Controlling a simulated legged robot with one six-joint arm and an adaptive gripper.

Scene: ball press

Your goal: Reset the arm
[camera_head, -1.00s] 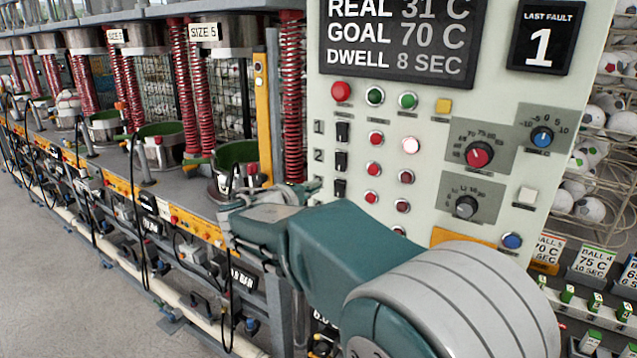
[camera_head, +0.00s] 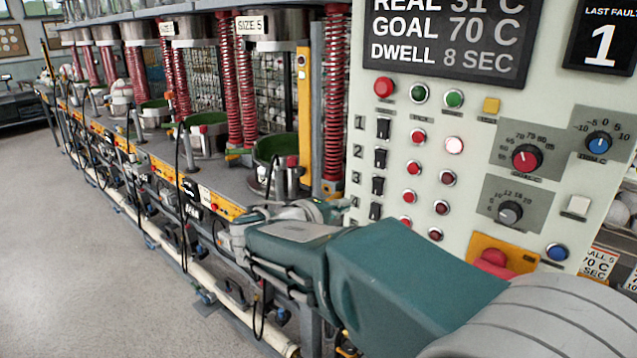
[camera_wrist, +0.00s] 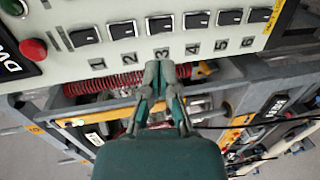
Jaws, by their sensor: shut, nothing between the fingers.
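My arm reaches from the lower right of the head view toward the press line, in front of the control panel (camera_head: 460,150). My gripper (camera_wrist: 160,68) shows in the wrist view with its fingers together and nothing between them. Its tips overlap the panel's lower edge, by the numbered row of black switches (camera_wrist: 157,25). In the head view the gripper is small and partly hidden behind my arm. The panel display reads REAL 31 C, GOAL 70 C, DWELL 8 SEC.
Presses with red springs (camera_head: 334,100) and green-lined pots (camera_head: 276,160) line the bench to the left. Black cables hang along its front. The grey floor (camera_head: 70,240) at left is open. A LAST FAULT display (camera_head: 600,38) reads 1.

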